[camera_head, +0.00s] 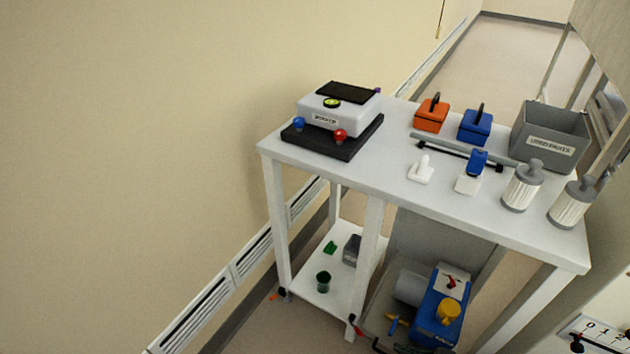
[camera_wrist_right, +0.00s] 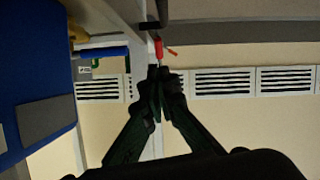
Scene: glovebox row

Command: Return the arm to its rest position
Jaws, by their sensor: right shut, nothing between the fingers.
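My right gripper (camera_wrist_right: 158,75) shows in the right wrist view, its two dark fingers coming together at the tips with nothing between them. A small red part (camera_wrist_right: 158,46) with a dark piece above it lies just beyond the fingertips in that picture; I cannot tell whether they touch. A large blue body (camera_wrist_right: 35,90) stands close at the left of the same view. In the head view I cannot clearly make out the right gripper. My left gripper is not in either view.
A white table (camera_head: 385,185) carries a grey device (camera_head: 340,115), orange (camera_head: 431,115) and blue (camera_head: 475,126) boxes, a grey bin (camera_head: 548,133) and two white bottles. Below it are a blue machine (camera_head: 437,318) and a white shelf (camera_head: 310,268). A wall with low vents (camera_head: 250,256) runs along the left.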

